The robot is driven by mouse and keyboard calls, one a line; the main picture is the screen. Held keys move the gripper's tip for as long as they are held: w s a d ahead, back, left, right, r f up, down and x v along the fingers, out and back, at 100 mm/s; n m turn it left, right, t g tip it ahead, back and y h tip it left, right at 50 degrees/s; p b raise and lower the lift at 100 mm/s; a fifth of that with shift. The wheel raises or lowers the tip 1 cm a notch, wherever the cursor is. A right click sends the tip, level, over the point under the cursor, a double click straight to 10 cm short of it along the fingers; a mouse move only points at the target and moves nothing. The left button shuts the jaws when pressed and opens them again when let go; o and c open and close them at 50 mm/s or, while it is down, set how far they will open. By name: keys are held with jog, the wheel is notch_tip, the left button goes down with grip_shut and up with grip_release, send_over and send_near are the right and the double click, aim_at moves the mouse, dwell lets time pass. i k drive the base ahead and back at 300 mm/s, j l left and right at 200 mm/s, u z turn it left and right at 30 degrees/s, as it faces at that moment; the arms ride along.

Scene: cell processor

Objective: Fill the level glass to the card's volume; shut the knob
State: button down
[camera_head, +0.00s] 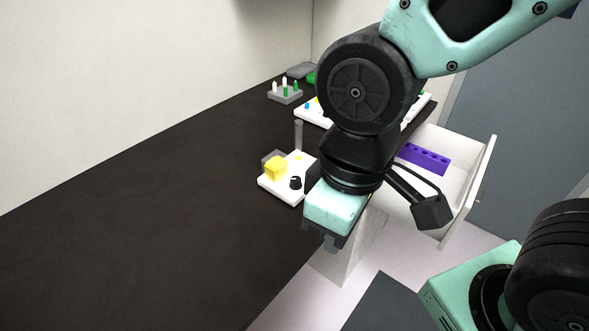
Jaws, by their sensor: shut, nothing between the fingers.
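A white board (273,187) sits near the right edge of the dark bench. It carries a yellow block (276,168) and a small black knob (295,183). An upright grey tube (298,136), apparently the level glass, stands at the board's back; its liquid level is too small to read. A grey plate shows partly behind the yellow block. I cannot make out a card or any number. My gripper (331,243) points down in front of the board, to the right of and nearer than the knob, apart from it. Its fingers are shut and empty.
An open white drawer (467,187) at the right holds a purple rack (424,158). A grey rack (285,95) with white and green tubes stands at the back. Another white board (310,112) is partly hidden by my arm. The bench's left and front are clear.

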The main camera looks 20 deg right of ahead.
aim_at(296, 182)
jog(key=i+l+z, duration=0.25)
jog(key=l+z, duration=0.25)
jog(key=i+l+z, duration=0.25)
jog(key=l+z, duration=0.2)
jog(key=j+u, duration=0.1)
jog(key=u, duration=0.9)
jog(key=i+j+u, duration=0.1)
jog(key=u, duration=0.4)
